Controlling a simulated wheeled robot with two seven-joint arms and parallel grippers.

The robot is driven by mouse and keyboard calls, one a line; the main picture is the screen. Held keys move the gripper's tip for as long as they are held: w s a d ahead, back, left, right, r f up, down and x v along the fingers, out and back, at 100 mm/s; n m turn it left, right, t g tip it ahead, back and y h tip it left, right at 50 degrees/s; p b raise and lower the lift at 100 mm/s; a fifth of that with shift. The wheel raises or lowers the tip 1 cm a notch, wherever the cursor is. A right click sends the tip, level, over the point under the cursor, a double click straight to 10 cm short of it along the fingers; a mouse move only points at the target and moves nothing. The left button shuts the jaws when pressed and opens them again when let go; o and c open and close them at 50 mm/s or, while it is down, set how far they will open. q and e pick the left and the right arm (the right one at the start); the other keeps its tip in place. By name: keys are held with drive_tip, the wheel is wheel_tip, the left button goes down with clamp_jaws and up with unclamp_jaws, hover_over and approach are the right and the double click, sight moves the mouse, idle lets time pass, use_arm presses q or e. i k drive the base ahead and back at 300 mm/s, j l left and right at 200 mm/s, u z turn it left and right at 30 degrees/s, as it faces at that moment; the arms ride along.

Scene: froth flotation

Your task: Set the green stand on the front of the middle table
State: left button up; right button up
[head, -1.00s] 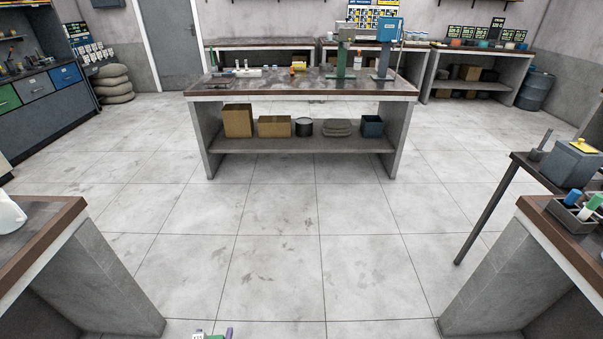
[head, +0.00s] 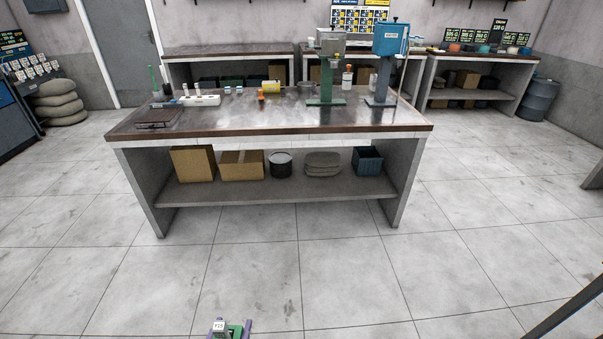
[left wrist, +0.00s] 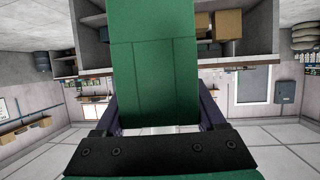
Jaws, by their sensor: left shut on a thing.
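The middle table (head: 250,128) stands ahead in the head view, with a dark brown top, a lower shelf and a bare strip along its front. My left gripper (head: 232,328) is at the bottom edge of the head view, low and well short of the table. It is shut on the green stand (head: 238,331), of which only a small part shows there, beside a white label. In the left wrist view the green stand (left wrist: 155,60) fills the middle between my dark fingers. My right gripper is not in view.
On the table are a green-columned machine (head: 326,90), a blue-headed machine (head: 385,60), a white rack (head: 200,100) and a dark flat tray (head: 158,117). Boxes, a bucket and sacks sit on the lower shelf. The floor before the table is clear. A dark leg (head: 570,310) shows at lower right.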

sight(264, 117)
drive_tip(key=i+z, duration=0.1)
drive_tip(key=i, duration=0.6)
drive_tip(key=i+j+z, duration=0.1)
drive_tip(key=i, duration=0.65)
drive_tip(key=i+j+z, duration=0.1)
drive_tip(key=i+j, duration=0.15)
drive_tip(key=i, duration=0.45)
